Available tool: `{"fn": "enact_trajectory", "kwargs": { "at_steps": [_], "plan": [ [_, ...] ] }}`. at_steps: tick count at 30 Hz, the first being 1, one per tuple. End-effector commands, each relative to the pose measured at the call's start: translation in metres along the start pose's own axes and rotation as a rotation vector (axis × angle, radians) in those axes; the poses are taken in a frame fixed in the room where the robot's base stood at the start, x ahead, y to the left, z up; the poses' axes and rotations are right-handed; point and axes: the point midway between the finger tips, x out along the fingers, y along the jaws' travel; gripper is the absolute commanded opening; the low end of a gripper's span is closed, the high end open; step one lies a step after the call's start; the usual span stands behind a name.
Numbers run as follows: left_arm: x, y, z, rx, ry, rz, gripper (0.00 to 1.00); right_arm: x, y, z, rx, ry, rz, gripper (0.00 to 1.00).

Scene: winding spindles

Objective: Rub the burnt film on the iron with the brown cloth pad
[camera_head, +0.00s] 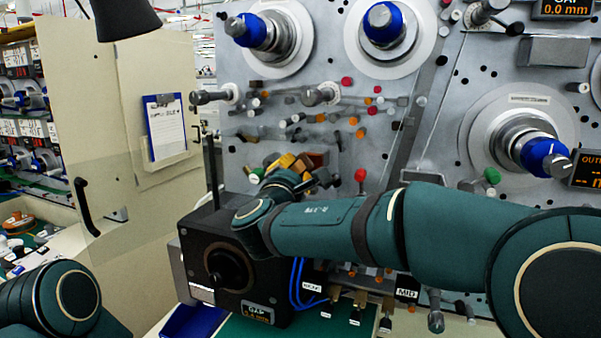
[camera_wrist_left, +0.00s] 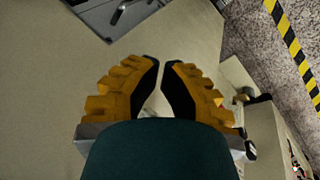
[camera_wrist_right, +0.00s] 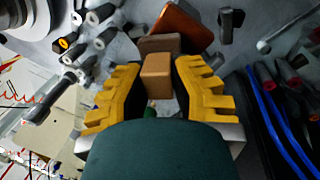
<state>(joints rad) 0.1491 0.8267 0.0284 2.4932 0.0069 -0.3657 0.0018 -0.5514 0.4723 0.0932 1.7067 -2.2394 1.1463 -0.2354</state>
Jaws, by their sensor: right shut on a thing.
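My right gripper (camera_wrist_right: 158,80) is shut on the tan block-shaped grip of the pad (camera_wrist_right: 157,74), whose darker brown part (camera_wrist_right: 160,43) lies beyond it. A copper-brown plate (camera_wrist_right: 184,30), apparently the iron, is right beside the pad's far end. Whether they touch, and any burnt film, I cannot make out. In the head view the right gripper (camera_head: 284,164) is at the machine panel behind my arm, with the brown plate (camera_head: 317,159) just right of it. My left gripper (camera_wrist_left: 160,62) is empty, its fingertips nearly together, beside a cream surface.
A black box (camera_head: 235,265) with a round knob stands below the right wrist. Pegs and rollers crowd the grey panel (camera_head: 440,110). Blue cables (camera_wrist_right: 262,125) run right of the gripper. A cream door (camera_head: 100,120) with a clipboard (camera_head: 165,125) is at left.

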Motion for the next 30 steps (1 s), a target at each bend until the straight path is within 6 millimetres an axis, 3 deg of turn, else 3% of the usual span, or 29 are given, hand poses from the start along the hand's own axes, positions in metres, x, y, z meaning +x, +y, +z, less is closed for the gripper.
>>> {"fn": "enact_trajectory", "kwargs": {
  "at_steps": [11, 30],
  "plan": [
    [0.003, -0.001, 0.0, 0.0, 0.0, 0.0, 0.0, -0.004, 0.001, 0.0, 0.001, -0.001, 0.001, 0.0],
    [0.023, -0.009, 0.003, 0.0, 0.0, 0.0, 0.0, -0.058, 0.01, -0.002, 0.001, 0.0, 0.001, 0.0]
  ]
}}
